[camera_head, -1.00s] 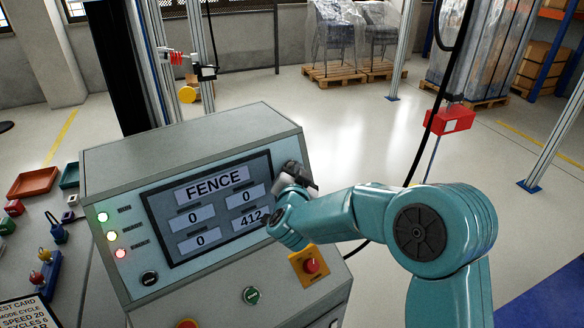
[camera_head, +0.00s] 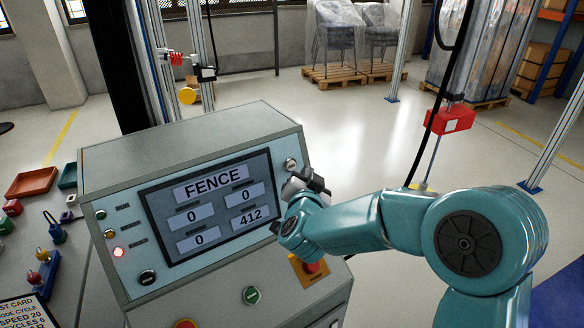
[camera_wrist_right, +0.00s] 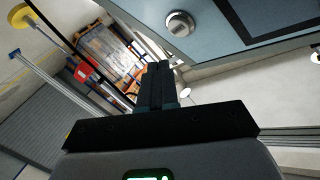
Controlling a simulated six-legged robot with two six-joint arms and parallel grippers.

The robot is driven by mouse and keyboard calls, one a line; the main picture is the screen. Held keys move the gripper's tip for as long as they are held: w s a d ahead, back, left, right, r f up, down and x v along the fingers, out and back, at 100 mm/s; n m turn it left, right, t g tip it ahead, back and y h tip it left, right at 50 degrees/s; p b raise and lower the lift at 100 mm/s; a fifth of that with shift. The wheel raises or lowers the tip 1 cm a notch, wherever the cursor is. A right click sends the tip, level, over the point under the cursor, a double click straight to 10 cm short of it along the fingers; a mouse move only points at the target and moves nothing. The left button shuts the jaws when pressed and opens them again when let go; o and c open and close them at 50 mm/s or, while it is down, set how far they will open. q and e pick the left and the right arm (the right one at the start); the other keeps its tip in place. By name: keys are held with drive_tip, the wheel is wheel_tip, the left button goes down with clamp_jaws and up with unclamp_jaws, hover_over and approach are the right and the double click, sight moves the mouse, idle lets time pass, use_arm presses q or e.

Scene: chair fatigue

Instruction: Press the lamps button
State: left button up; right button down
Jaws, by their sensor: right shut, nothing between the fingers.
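The grey control console (camera_head: 215,122) has a screen (camera_head: 205,230) reading FENCE with several number boxes. A round silver button (camera_head: 290,164) sits on the panel at the screen's upper right; it also shows in the right wrist view (camera_wrist_right: 180,24). No readable label marks it as the lamps button. Three small indicator lamps stand at the panel's left: the red one (camera_head: 119,252) glows, the upper two look dim. My right gripper (camera_head: 318,181) is just below and right of the silver button, apart from it. Its fingers (camera_wrist_right: 157,82) are shut and empty. My left gripper is out of view.
Trays and small parts lie at the left.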

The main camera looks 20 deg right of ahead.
drive_tip(key=shift+s+d+r, duration=0.1)
drive_tip(key=shift+s+r, duration=0.05)
drive_tip(key=shift+s, duration=0.4)
drive_tip(key=shift+s+d+r, duration=0.1)
drive_tip(key=shift+s, duration=0.4)
